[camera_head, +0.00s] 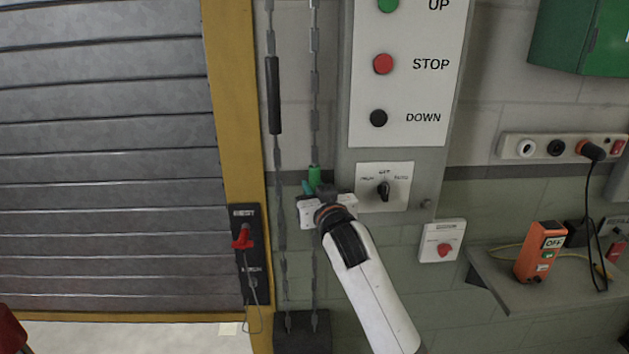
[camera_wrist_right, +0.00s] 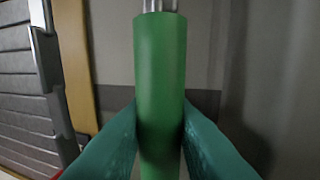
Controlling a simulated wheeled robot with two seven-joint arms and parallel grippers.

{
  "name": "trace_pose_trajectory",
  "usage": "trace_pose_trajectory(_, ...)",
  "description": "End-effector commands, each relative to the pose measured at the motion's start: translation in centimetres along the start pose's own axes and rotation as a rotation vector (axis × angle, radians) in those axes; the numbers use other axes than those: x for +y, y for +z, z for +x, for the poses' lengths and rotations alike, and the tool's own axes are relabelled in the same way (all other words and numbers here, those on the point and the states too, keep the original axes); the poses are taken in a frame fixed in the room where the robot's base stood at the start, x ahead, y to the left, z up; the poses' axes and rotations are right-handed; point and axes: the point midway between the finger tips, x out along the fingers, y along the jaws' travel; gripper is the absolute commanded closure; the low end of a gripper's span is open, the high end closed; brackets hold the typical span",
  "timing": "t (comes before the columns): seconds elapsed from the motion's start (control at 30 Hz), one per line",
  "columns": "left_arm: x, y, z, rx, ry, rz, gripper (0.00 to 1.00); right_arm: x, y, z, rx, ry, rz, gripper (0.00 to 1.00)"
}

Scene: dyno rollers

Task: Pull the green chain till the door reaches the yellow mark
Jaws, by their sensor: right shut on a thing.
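The chain loop hangs on the wall right of the yellow door frame. Its right strand (camera_head: 315,85) carries a green sleeve (camera_head: 314,176), and its left strand carries a black sleeve (camera_head: 274,95). My right gripper (camera_head: 313,188) is shut on the green sleeve, whose top shows above the fingers. In the right wrist view the green sleeve (camera_wrist_right: 160,75) stands upright between both teal fingers. The grey slatted door (camera_head: 105,150) fills the left side, its lower edge just above a pale strip of floor. No yellow mark is clearly seen apart from the yellow frame (camera_head: 232,120). My left gripper is not in view.
A control panel (camera_head: 405,75) with UP, STOP and DOWN buttons is right of the chain, with a rotary switch (camera_head: 384,190) below. A red lever (camera_head: 242,238) sits on the door frame. A shelf (camera_head: 545,290) holds an orange box (camera_head: 540,252) at right.

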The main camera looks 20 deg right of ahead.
Motion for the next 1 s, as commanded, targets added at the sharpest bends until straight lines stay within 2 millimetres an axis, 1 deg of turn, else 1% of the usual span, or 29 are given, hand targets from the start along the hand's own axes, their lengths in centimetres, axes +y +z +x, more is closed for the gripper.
trace_pose_trajectory(0.03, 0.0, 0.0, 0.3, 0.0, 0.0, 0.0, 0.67, 0.1, -1.0, 0.0, 0.013, 0.0, 0.0, 1.0)
trace_pose_trajectory(0.07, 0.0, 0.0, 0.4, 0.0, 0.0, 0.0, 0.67, 0.1, -1.1, 0.0, 0.013, 0.0, 0.0, 1.0)
trace_pose_trajectory(0.43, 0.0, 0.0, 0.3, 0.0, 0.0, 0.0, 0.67, 0.1, -1.2, 0.0, 0.015, 0.0, -0.001, 1.0)
trace_pose_trajectory(0.47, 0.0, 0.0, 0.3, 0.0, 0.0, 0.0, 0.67, 0.1, -1.2, 0.0, 0.015, 0.0, -0.001, 0.77)
trace_pose_trajectory(0.5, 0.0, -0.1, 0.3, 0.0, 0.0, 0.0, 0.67, 0.1, -1.2, 0.0, 0.015, 0.0, 0.0, 0.7)
trace_pose_trajectory(0.57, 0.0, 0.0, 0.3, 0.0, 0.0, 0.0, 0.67, 0.1, -1.2, 0.0, 0.014, 0.0, 0.0, 0.6)
trace_pose_trajectory(0.6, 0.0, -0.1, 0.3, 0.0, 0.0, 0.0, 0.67, 0.1, -1.1, 0.0, 0.012, 0.0, 0.0, 0.57)
trace_pose_trajectory(0.87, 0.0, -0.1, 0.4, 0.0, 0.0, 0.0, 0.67, 0.0, -0.9, -0.1, 0.006, 0.0, 0.0, 0.57)
trace_pose_trajectory(1.0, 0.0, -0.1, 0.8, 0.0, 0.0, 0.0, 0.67, 0.0, -1.0, -1.0, 0.004, 0.001, 0.0, 0.57)
